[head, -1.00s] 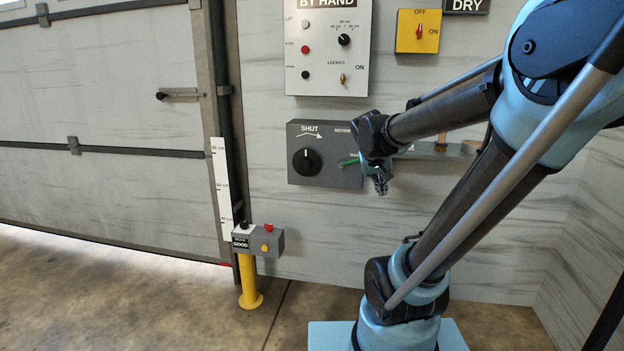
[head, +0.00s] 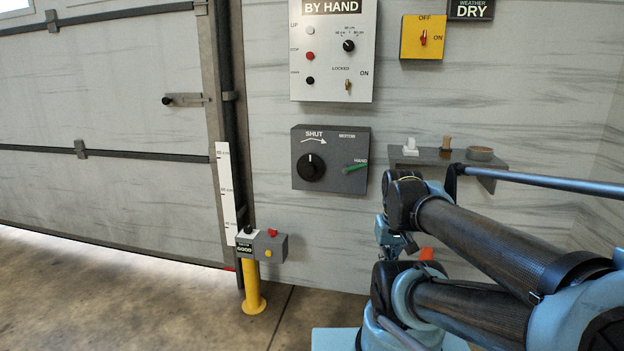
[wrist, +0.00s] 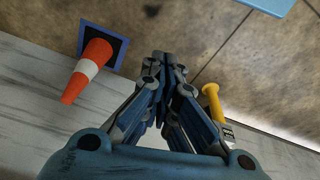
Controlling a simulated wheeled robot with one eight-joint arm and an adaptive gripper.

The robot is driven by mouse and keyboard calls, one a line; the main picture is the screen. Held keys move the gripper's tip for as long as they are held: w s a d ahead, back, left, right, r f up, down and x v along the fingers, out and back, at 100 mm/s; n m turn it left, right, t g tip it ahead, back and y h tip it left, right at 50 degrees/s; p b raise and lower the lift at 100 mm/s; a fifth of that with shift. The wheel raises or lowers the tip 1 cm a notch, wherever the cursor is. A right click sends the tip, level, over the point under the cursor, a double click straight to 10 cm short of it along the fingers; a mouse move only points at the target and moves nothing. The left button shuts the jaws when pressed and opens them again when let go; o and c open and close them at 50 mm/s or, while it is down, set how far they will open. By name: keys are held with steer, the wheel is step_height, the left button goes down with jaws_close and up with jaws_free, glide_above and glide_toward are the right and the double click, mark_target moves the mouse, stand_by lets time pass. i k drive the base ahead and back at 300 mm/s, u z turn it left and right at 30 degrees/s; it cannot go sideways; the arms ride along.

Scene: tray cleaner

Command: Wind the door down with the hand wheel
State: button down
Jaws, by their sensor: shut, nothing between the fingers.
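The hand wheel is a black round knob (head: 311,167) with a white mark, on a dark grey box (head: 330,182) on the wall. An arrow labelled SHUT curves above it.
A control panel (head: 332,85) and a yellow switch box (head: 423,38) hang above. A small shelf (head: 440,160) holds small items. A yellow post (head: 251,290) with a button box stands by the door. An orange and white cone (wrist: 88,70) stands on the floor.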

mark_target(310, 166)
steer(key=z, duration=1.4)
steer(key=k, duration=1.2)
steer(key=u, duration=0.6)
steer(key=i, duration=1)
steer(key=z, duration=0.05)
